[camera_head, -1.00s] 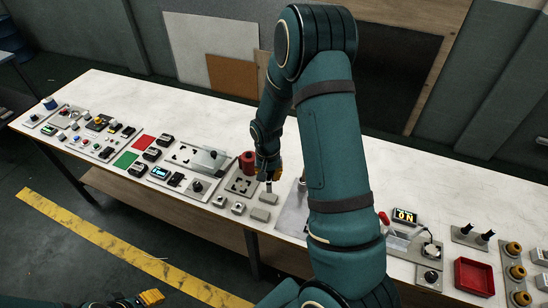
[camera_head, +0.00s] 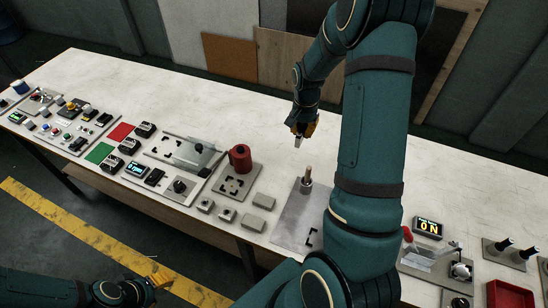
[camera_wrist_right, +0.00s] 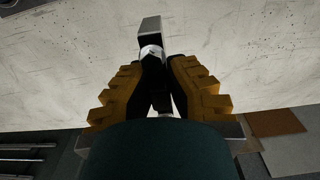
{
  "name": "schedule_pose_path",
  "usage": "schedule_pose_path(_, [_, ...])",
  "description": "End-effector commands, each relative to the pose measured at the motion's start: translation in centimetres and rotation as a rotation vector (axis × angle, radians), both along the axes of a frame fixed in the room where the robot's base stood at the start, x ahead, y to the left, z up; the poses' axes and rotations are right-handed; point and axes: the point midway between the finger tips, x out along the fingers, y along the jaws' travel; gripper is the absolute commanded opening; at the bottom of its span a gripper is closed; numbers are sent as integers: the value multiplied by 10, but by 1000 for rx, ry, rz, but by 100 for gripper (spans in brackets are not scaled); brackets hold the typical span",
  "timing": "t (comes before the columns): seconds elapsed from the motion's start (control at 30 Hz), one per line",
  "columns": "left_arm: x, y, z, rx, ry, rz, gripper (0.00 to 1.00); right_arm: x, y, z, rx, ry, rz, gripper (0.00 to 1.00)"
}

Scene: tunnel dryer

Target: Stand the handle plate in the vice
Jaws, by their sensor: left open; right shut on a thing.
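My right gripper (camera_head: 303,130) is shut on a small grey metal piece (camera_head: 298,142), held above the table behind the grey base plate. In the right wrist view, the piece (camera_wrist_right: 150,32) shows a square block end beyond the yellow fingers (camera_wrist_right: 160,95). I cannot tell whether it is the handle plate. The grey base plate (camera_head: 290,225) carries an upright post (camera_head: 307,177); my arm covers its right side. I cannot pick out the vice with certainty. My left gripper (camera_head: 152,281) is open and empty, low at the left, off the table.
A red cylinder (camera_head: 240,157) stands on a marked plate. Several small grey blocks (camera_head: 264,202) lie near the table's front edge.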

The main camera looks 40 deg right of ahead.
Motion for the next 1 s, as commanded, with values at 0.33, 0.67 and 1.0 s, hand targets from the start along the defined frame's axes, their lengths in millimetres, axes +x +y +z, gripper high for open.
schedule_pose_path(0.33, [-3, -1, -12, -2, 6, -8, 47, 0, 0, -55, 1, 3, 0, 0])
schedule_pose_path(0.67, [-4, -2, -17, -3, 10, -10, 47, 0, 0, -84, 0, 2, -1, 0])
schedule_pose_path(1.0, [-6, -2, -19, -4, 12, -12, 47, 1, 0, -101, 0, -1, 1, 0])
